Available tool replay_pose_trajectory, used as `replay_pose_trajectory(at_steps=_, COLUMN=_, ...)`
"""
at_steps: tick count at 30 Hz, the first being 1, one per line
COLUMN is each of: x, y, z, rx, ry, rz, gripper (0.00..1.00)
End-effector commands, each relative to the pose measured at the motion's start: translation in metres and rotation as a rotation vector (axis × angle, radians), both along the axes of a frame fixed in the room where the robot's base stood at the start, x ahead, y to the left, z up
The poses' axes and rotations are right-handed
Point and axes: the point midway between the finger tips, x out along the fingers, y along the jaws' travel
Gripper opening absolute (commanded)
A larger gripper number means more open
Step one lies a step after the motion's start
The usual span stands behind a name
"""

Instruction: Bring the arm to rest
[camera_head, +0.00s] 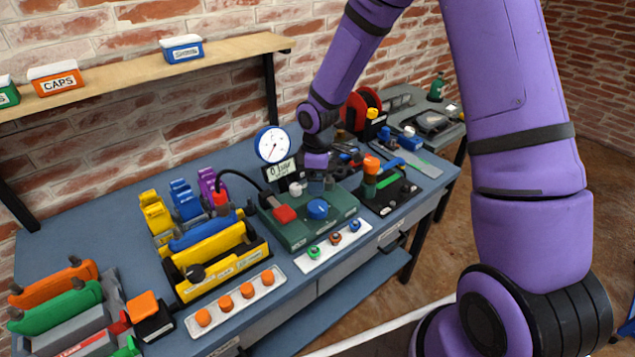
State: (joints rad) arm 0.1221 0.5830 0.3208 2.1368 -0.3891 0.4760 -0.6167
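My purple arm rises on the right, leaves the top of the view and comes back down over the workbench (120,205). It ends at my gripper (315,185), which points down at the green test unit (331,222), just right of its round dial gauge (272,144). The gripper is small and dark here. Its fingers partly merge with the parts behind them, so I cannot tell if they are open, or if they touch or hold anything.
The green unit carries a red block (285,214) and a blue knob (318,209). Left of it is a yellow fixture (215,256), and in front a white strip with orange caps (236,303). An orange-topped black stand (388,186) is close on the right. A shelf (160,68) hangs on the brick wall.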

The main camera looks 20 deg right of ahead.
Motion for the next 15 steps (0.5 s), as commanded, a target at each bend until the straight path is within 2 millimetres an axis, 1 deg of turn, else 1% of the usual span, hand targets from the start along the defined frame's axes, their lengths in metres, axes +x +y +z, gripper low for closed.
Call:
replay_pose_trajectory(at_steps=11, x=0.0, y=0.0, z=0.0, rx=0.0, ry=-0.001, rz=0.0, gripper=0.86)
replay_pose_trajectory(at_steps=14, x=-0.001, y=-0.002, z=0.008, rx=-0.006, ry=-0.008, rz=-0.012, gripper=0.86)
replay_pose_trajectory(at_steps=15, x=-0.002, y=-0.003, z=0.015, rx=-0.012, ry=-0.014, rz=-0.023, gripper=0.86)
